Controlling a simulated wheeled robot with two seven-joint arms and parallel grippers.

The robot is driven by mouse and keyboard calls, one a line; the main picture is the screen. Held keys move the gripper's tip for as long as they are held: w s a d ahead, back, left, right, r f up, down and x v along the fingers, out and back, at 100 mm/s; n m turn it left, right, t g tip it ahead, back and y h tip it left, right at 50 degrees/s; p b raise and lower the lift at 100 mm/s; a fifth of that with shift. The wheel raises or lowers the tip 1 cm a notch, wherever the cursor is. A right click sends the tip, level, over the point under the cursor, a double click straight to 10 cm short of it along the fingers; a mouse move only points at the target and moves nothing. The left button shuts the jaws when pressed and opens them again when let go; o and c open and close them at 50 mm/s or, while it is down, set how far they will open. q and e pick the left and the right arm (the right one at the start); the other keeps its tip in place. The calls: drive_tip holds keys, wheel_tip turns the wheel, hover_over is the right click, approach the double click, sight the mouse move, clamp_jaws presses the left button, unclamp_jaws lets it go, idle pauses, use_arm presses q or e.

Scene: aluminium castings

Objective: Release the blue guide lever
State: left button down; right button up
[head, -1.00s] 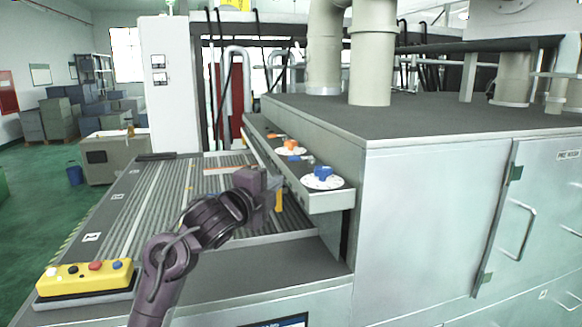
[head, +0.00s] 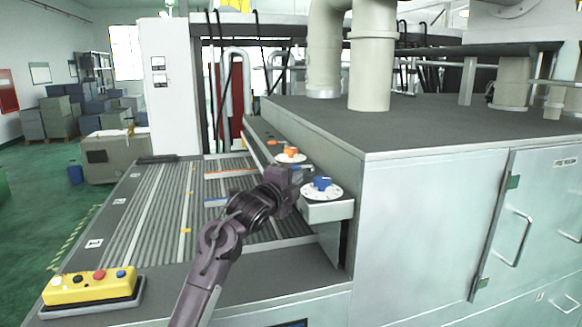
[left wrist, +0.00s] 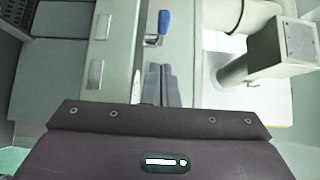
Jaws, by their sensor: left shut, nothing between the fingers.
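The blue guide lever (left wrist: 164,22) shows in the left wrist view as a blue handle on a small metal pivot, on a pale ledge. My left gripper (left wrist: 160,68) has its two grey fingers together with nothing between them. Their tips point at the lever, and in the picture a small gap separates them from its pivot. In the head view my left gripper (head: 299,174) is over the ledge beside the blue knob on a white dial, and the arm hides part of the ledge there. My right gripper is not in view.
On the ledge are a blue knob (head: 322,184) and an orange knob (head: 290,151), each on a white dial. The large machine cabinet (head: 420,220) stands to the right. A ribbed conveyor bed (head: 150,215) lies left, with a yellow button box (head: 92,286) at its front.

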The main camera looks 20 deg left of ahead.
sight(299, 169)
use_arm(q)
drive_tip(key=shift+w+a+p, duration=0.5)
drive_tip(key=shift+w+a, duration=0.05)
drive_tip(key=shift+w, duration=0.35)
drive_tip(key=shift+w+a+p, duration=0.45)
drive_tip(key=shift+w+a, duration=0.1)
drive_tip(key=shift+w, duration=0.3)
